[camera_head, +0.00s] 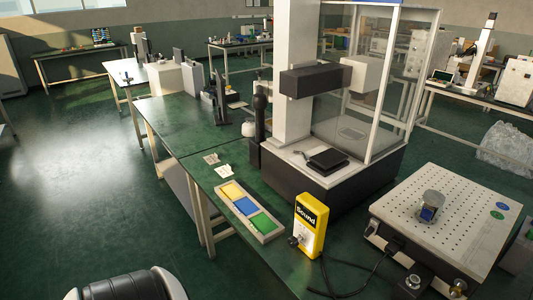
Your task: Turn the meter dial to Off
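A yellow box-shaped meter (310,225) with a black label reading "Sound" stands upright on the dark green bench. A small dark knob with a light part, possibly the dial (293,241), shows at its lower left side. Its markings and setting are too small to read. A black cable runs from near the meter's base to the right. Neither of my grippers is in view.
A tray (265,238) with yellow, blue and green blocks lies left of the meter. A white-columned machine with a clear enclosure (345,80) stands behind it. A perforated metal plate unit (460,205) stands to the right. The floor at left is clear.

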